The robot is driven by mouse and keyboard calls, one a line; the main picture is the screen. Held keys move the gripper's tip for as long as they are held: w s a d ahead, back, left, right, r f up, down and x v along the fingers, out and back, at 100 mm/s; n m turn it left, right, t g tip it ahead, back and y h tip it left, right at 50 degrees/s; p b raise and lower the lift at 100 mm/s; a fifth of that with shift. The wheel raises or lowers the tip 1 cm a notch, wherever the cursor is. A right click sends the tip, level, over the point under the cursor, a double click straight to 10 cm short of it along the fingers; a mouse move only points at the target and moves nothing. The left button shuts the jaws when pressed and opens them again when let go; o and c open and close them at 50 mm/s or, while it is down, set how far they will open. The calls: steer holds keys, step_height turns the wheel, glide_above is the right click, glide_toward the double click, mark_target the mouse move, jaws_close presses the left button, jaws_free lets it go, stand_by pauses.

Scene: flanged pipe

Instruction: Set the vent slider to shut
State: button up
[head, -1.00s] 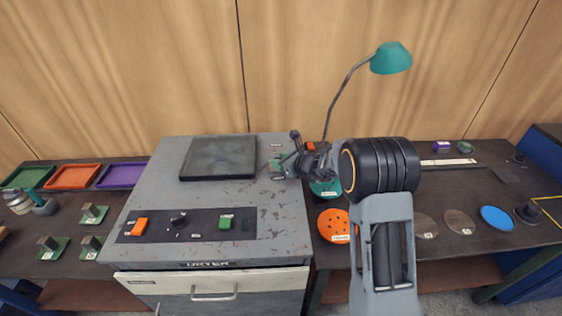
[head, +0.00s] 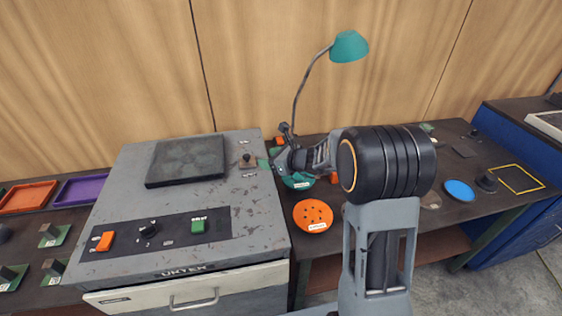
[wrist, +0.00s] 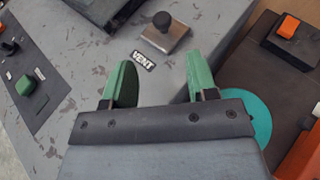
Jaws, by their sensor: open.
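The vent slider (head: 247,160) is a dark round knob on a small metal plate, at the right rear of the grey dryer top. It also shows in the wrist view (wrist: 162,20), with a label reading VENT (wrist: 143,60) beside its plate. Small labels above and below it in the head view are too small to read. My gripper (wrist: 160,70) is open and empty, its two green fingers apart, over the dryer's right edge. The knob is ahead of the fingertips and apart from them. In the head view my gripper (head: 270,158) is just right of the slider.
The dryer (head: 260,218) carries a dark square plate (head: 186,160) and a control panel (head: 158,236) with orange and green switches. A teal lamp (head: 349,47) stands behind my arm. An orange disc (head: 313,215) lies on the dark bench to the right.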

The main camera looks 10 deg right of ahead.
steer(key=shift+v, duration=2.5)
steer(key=s+f+n+g+h, duration=0.1)
steer(key=s+f+n+g, duration=0.15)
steer(key=s+n, duration=0.4)
steer(key=s+f+n+g+h, duration=0.1)
steer(key=s+n+g, duration=0.35)
steer(key=n, duration=0.35)
steer(key=s+d+r+n+t+h, duration=0.1)
steer(key=s+r+n+h, duration=0.2)
steer(key=s+n, duration=0.3)
steer(key=s+d+r+n+t+h, duration=0.1)
steer(key=s+d+r+n+h, duration=0.1)
steer(key=s+r+n+h, duration=0.2)
steer(key=shift+s+d+n, duration=0.35)
steer(key=shift+s+n, duration=0.9)
steer(key=shift+s, duration=0.2)
